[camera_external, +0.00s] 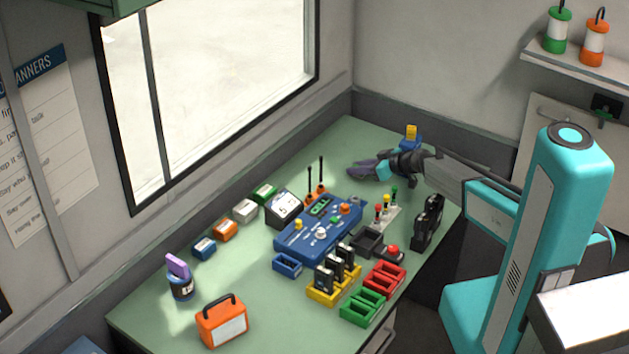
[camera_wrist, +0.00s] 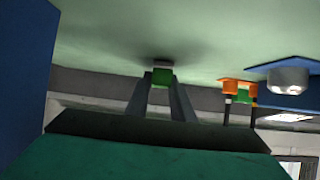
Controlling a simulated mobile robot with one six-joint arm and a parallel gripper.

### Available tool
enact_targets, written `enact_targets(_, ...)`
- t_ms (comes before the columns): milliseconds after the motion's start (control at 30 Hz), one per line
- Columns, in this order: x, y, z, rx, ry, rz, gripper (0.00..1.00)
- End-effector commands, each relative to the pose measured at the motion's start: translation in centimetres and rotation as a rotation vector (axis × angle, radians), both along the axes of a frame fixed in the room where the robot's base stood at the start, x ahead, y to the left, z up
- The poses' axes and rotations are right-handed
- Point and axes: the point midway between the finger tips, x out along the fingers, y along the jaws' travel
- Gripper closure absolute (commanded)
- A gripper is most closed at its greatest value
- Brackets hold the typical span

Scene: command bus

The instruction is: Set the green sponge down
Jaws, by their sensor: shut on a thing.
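My gripper (camera_external: 362,172) is low over the far end of the green table, pointing left. In the wrist view its two fingers (camera_wrist: 162,92) are shut on the small green sponge (camera_wrist: 162,78), held at the fingertips. A dark shadow lies on the table (camera_wrist: 110,40) right by the sponge, so it is very close to the surface. I cannot tell whether it touches. In the external view I cannot make out the sponge at the fingertips.
A blue holder with a yellow block (camera_external: 411,133) is behind the gripper. The table's far left corner is clear.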

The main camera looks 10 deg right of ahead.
Motion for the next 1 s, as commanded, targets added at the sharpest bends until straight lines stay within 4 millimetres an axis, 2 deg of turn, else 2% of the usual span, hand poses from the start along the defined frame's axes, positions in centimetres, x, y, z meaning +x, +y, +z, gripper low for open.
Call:
enact_targets(300, -0.01, 0.00, -0.34, -0.001, -0.001, 0.000, 1.00)
enact_targets(333, -0.01, 0.01, -0.27, -0.001, -0.001, 0.000, 0.75)
enact_targets(433, -0.01, 0.00, -0.24, -0.001, -0.001, 0.000, 0.60)
enact_targets(1000, 0.02, 0.00, 0.17, 0.000, 0.000, 0.000, 0.60)
